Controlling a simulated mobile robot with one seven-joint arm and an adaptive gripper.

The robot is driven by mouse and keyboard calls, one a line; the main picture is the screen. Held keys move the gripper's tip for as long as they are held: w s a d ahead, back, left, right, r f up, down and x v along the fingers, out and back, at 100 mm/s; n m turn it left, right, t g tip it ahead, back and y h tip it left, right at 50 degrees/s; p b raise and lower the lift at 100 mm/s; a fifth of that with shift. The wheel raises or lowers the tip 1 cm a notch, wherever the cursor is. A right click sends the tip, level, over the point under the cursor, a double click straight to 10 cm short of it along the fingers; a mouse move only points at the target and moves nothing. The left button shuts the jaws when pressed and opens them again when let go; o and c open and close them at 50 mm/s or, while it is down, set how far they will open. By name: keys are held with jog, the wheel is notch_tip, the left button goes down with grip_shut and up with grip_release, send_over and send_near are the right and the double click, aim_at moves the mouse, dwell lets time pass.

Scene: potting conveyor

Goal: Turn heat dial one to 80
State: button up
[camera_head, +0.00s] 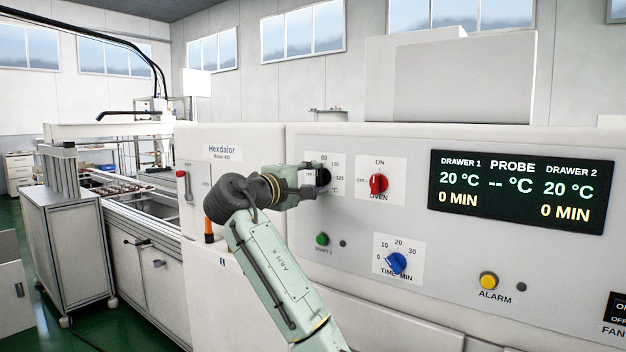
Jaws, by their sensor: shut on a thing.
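The heat dial (323,177) is a black knob on a white scale plate on the oven's front panel, left of the red oven switch. My gripper (318,179) reaches in from the left and is shut on this dial. The fingers and wrist cover the dial's left side, so its pointer and exact setting are hidden. The display (521,192) reads 20 °C and 0 MIN for both drawer 1 and drawer 2, with dashes for the probe.
Close by are the red oven switch (379,184), the blue time dial (397,263) and the green start button (322,239). A yellow alarm button (488,281) sits farther right. A red-tipped lever (183,178) is left of my wrist. A conveyor and grey cabinets stand at the left.

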jog(key=o, duration=1.2)
jog(key=shift+c, duration=0.2)
jog(key=v, duration=1.2)
